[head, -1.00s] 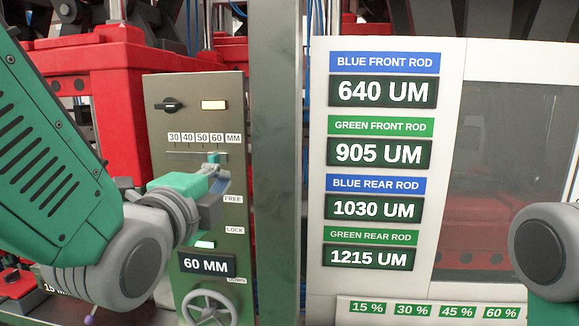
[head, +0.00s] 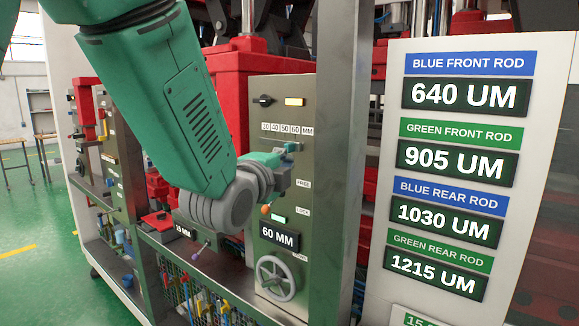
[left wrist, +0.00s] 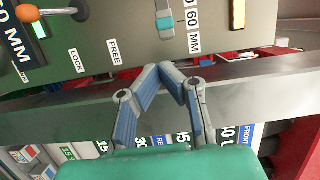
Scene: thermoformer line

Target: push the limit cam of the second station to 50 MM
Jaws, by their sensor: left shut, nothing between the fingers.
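The limit cam (head: 291,147), a small teal block, sits at the right end of the 30–60 MM scale (head: 287,129) on a grey control panel (head: 312,95). The panel's display (head: 279,236) reads 60 MM. In the left wrist view the cam (left wrist: 165,22) shows in its slot beside the 60 MM label (left wrist: 193,28). My left gripper (head: 290,167) is just below the cam in the head view. Its shut fingers (left wrist: 172,70) are empty in the left wrist view, with a gap in the picture to the cam. My right gripper is not in view.
A lever with an orange knob (head: 265,210) stands by the FREE and LOCK labels, below my gripper. A handwheel (head: 276,278) is lower on the panel. A metal post (head: 340,130) and a white readout board (head: 390,130) stand to the right. Another station's panel (head: 120,150) is far left.

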